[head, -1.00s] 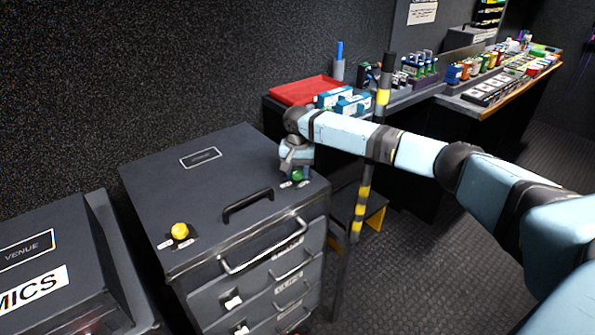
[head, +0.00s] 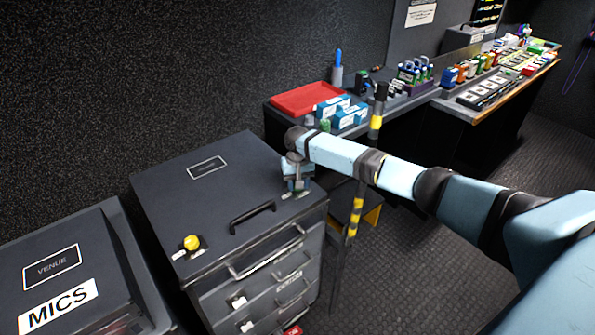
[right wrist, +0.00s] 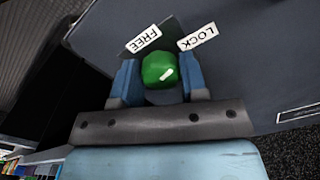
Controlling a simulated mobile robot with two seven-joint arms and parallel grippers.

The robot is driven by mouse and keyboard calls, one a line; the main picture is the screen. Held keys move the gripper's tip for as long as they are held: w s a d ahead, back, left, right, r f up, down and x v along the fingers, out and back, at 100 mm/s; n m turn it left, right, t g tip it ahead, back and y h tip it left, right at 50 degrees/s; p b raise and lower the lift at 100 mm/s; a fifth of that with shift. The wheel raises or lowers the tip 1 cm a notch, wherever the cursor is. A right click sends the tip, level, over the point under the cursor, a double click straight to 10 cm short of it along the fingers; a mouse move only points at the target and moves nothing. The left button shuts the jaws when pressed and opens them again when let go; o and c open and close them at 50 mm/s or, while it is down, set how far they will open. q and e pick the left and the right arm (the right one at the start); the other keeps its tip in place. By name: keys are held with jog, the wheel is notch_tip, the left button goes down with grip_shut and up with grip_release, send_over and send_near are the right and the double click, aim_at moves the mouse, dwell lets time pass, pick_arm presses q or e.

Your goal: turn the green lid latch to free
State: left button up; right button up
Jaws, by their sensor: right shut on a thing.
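The green lid latch (right wrist: 160,70) is a round knob with a short white mark. It sits on the dark case lid (head: 205,200). In the right wrist view the FREE label (right wrist: 143,39) is up and left of it, and the LOCK label (right wrist: 198,36) is up and right. The white mark slants toward the LOCK side. My right gripper (right wrist: 158,80) has its two blue fingers shut on the latch from both sides. My left gripper is not in view.
A yellow knob (head: 191,242) and a black handle (head: 252,217) are on the same lid. A MICS case (head: 60,270) stands at left. A desk with a red tray (head: 306,99) is behind.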

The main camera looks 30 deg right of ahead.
jog(key=shift+r+n+p, duration=0.2)
jog(key=shift+n+p, duration=0.45)
jog(key=shift+n, duration=0.25)
jog(key=shift+n+p, duration=0.45)
jog(key=shift+n, duration=0.45)
jog(key=n+p, duration=0.1)
jog(key=n, duration=0.3)
jog(key=shift+d+f+n, duration=0.1)
jog(key=shift+f+n, duration=0.05)
jog(key=shift+n, duration=0.15)
jog(key=n+p, duration=0.1)
jog(key=n, duration=0.1)
jog(key=shift+n, duration=1.2)
jog(key=o, duration=0.9)
jog(key=shift+o, duration=0.2)
